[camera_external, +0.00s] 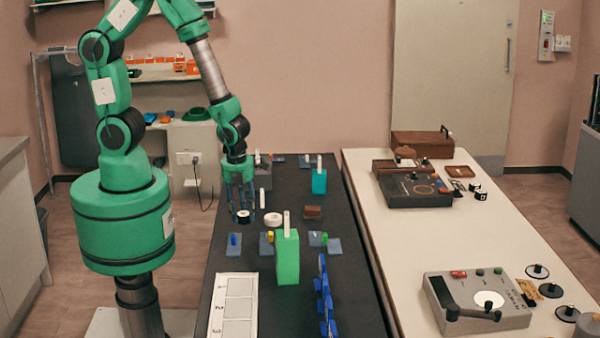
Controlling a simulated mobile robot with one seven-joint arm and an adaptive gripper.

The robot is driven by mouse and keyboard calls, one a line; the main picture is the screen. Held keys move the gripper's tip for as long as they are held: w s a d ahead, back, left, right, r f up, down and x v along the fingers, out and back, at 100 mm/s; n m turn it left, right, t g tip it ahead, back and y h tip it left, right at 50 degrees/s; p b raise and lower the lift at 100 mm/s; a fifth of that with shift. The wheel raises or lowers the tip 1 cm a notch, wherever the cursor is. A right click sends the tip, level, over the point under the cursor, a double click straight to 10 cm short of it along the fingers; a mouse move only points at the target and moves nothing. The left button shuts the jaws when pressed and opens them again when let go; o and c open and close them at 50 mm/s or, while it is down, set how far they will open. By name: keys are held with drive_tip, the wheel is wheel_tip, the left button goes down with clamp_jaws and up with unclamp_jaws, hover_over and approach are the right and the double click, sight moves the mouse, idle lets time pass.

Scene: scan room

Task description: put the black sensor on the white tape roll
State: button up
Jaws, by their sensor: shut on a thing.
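My gripper (242,212) points down over the dark table, left of its middle. It is shut on a small dark object with a pale top, which looks like the black sensor (243,216); the fingers partly hide it. I cannot tell if it clears the table. The white tape roll (273,219) lies flat just to the right of the gripper, apart from it, with its ring shape showing.
A green block (287,258) with a white stick stands in front of the roll. Blue pads with small parts, a brown block (313,212) and a teal block (319,181) are nearby. A numbered white sheet (236,307) lies in front. Blue upright parts (325,298) stand at right.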

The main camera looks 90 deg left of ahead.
drive_tip(key=s+a+n, duration=0.3)
drive_tip(key=s+a, duration=0.3)
drive_tip(key=a, duration=0.3)
drive_tip(key=shift+s+a+r+g, duration=0.2)
drive_tip(key=shift+a+r+g, duration=0.1)
drive_tip(key=shift+a+r, duration=0.05)
drive_tip(key=shift+w, duration=0.15)
drive_tip(key=b, duration=0.2)
hover_over(273, 216)
drive_tip(key=shift+d+f, duration=0.15)
drive_tip(key=shift+f, duration=0.6)
drive_tip(key=shift+f+b, duration=0.3)
drive_tip(key=shift+f, duration=1.45)
drive_tip(key=shift+f, duration=0.15)
